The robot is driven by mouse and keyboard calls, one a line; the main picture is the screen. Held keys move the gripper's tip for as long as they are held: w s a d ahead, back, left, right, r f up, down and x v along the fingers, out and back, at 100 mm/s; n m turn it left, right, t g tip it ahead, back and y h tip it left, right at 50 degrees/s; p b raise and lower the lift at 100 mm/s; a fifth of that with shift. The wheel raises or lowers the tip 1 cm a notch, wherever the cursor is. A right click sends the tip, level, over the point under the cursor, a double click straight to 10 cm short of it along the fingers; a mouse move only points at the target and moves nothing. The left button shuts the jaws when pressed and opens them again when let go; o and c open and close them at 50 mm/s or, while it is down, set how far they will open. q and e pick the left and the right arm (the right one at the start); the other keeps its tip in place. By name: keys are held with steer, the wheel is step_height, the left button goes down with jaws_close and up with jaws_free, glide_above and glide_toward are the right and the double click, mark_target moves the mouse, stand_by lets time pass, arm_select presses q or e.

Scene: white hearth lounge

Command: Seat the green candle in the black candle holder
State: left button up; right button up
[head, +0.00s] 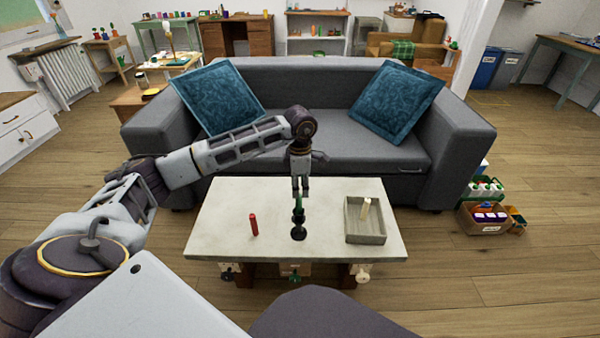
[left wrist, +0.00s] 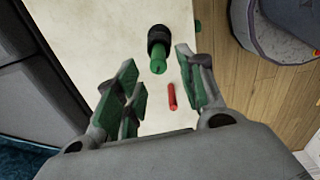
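The green candle (head: 299,203) stands upright at the top of the black candle holder (head: 298,233) on the pale low table. In the left wrist view the green candle (left wrist: 158,64) rises from the dark cup of the holder (left wrist: 157,36) and looks seated in it. My left gripper (head: 300,190) is just above the candle, pointing down. Its fingers (left wrist: 160,90) are spread apart in the left wrist view, with a gap to the candle on both sides and nothing between them. The candle's lower end is hidden inside the cup. My right gripper is not in view.
A red candle (head: 253,225) stands left of the holder; it also shows in the left wrist view (left wrist: 172,96). A grey tray (head: 365,239) with a cream candle (head: 366,207) is on the right. The table (head: 220,240) is otherwise clear. A grey sofa (head: 340,150) stands behind.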

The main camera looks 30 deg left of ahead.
arm_select(q)
steer(key=shift+r+p, duration=0.4)
steer(key=shift+r, duration=1.75)
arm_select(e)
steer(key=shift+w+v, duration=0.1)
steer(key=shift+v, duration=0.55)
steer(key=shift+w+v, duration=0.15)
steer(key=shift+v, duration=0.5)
arm_select(q)
steer(key=shift+d, duration=0.15)
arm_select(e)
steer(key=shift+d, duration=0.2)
